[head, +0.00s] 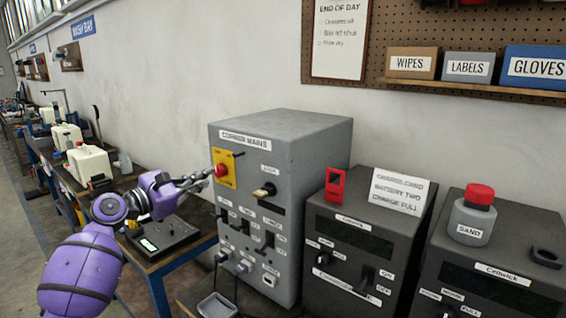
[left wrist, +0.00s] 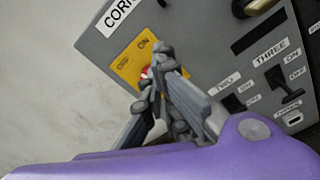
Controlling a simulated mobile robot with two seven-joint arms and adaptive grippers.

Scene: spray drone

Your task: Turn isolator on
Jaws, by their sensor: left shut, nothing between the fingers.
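The isolator is a red knob (head: 221,170) on a yellow plate (head: 231,160) at the upper left of a grey mains box's front. In the left wrist view the yellow plate (left wrist: 127,64) reads ON and OFF, and only a sliver of the red knob (left wrist: 146,72) shows behind my fingers. My left gripper (head: 207,175) is shut and empty, its tips at the knob's left side in the head view. It also shows in the left wrist view (left wrist: 158,52), in front of the plate. I cannot tell whether it touches the knob. The knob's setting is hidden. My right gripper is out of view.
The grey mains box (head: 300,130) carries several more switches and sockets. Two dark chargers (head: 345,215) stand to its right, one bearing a red-capped sand bottle (head: 473,220). A blue-framed bench (head: 180,255) with a dark device lies under my left arm. The wall is close behind.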

